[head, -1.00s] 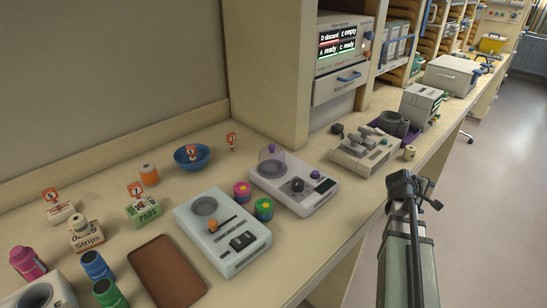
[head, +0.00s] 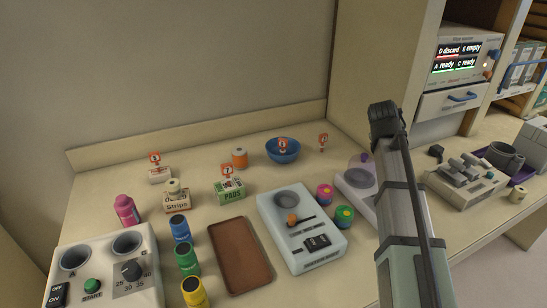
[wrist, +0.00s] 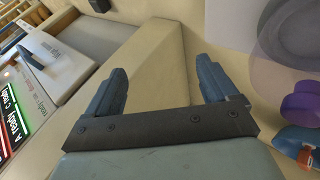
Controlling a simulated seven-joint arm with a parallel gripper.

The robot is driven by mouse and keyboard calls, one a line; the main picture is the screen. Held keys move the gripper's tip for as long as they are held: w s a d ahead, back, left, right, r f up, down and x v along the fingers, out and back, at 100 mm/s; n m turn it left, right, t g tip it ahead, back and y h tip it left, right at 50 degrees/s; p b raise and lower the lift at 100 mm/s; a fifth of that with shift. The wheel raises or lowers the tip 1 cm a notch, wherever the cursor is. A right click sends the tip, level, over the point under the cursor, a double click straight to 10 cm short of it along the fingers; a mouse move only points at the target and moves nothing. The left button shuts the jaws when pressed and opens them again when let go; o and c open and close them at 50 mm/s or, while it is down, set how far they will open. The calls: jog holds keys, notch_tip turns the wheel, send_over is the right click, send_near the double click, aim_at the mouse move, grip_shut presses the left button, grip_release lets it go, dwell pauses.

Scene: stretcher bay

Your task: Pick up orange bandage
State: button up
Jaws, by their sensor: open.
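The orange bandage (head: 239,158) is a small orange roll. It stands at the back of the counter in the head view, between the green pads box (head: 229,190) and the blue bowl (head: 283,151). My gripper (head: 384,108) is raised over the right part of the counter, to the right of the bandage and apart from it. In the wrist view my gripper (wrist: 162,88) shows two spread fingers with nothing between them. The bandage cannot be made out in the wrist view.
A brown tray (head: 240,256) and a pale device (head: 301,230) lie in front. Several coloured bottles, such as the pink one (head: 126,209), stand at left near a control box (head: 105,268). Small numbered signs stand among the items. A shelf unit (head: 385,60) rises at right.

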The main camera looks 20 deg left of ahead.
jog(key=a+y, duration=0.3)
jog(key=a, duration=1.3)
jog(key=g+y, duration=0.3)
jog(key=g, duration=0.2)
send_near(239, 156)
jog(key=w, duration=0.2)
jog(key=shift+m, duration=0.3)
jog(key=x, duration=0.8)
jog(key=a+x, duration=0.1)
jog(key=x, duration=0.4)
jog(key=shift+r, duration=0.15)
jog(key=shift+d, duration=0.1)
jog(key=shift+c, duration=0.3)
jog(key=c, duration=1)
jog(key=shift+r, duration=0.15)
